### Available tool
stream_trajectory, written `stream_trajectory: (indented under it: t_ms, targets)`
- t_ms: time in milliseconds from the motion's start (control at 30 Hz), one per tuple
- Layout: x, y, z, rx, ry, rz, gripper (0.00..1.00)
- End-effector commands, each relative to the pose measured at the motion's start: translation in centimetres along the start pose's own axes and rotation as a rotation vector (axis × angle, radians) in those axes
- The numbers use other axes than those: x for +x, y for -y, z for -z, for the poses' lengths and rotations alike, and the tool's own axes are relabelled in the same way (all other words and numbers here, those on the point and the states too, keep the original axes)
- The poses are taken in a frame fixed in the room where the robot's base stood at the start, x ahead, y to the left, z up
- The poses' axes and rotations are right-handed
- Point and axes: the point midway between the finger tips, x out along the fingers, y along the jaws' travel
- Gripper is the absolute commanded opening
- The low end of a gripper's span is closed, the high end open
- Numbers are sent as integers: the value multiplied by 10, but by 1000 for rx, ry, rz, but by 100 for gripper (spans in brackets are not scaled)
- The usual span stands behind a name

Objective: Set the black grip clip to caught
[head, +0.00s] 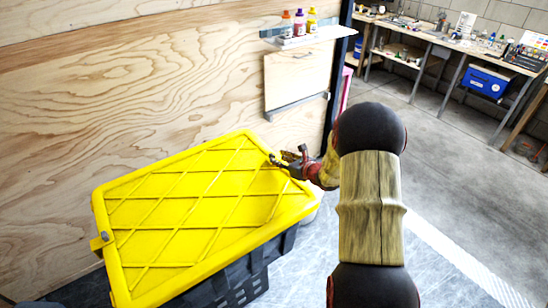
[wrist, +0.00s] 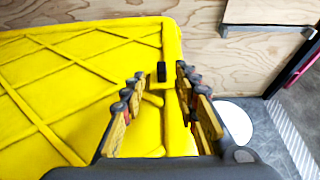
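A yellow lid (head: 200,200) with raised diagonal ribs covers a dark crate (head: 232,288); the lid also fills the left of the wrist view (wrist: 60,85). A small black block, which looks like the black grip clip (wrist: 161,72), stands at the lid's rim in the wrist view. My gripper (head: 288,158) is at the lid's right edge. In the wrist view its fingers (wrist: 159,80) are spread apart with nothing held, and the clip appears in the gap near the fingertips. I cannot tell how close it is or whether it is caught. In the head view the gripper hides the clip's area.
A small grey clip-like part (head: 103,240) is on the lid's left edge. A plywood wall (head: 120,90) rises close behind the lid, with a shelf of bottles (head: 306,36) and a hinged-looking panel (head: 296,80). A white round thing (wrist: 234,112) is below right. Open floor lies right.

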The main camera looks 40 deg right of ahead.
Motion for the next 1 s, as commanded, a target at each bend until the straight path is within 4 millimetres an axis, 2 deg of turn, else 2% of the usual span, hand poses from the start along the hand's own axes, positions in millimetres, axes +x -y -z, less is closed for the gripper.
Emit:
stream_trajectory:
  t_ms: [100,333,1000]
  targets:
    - [-24,1,0,0,0,2,30]
    - [-49,0,0,0,0,1,30]
    - [-53,0,0,-4,0,0,30]
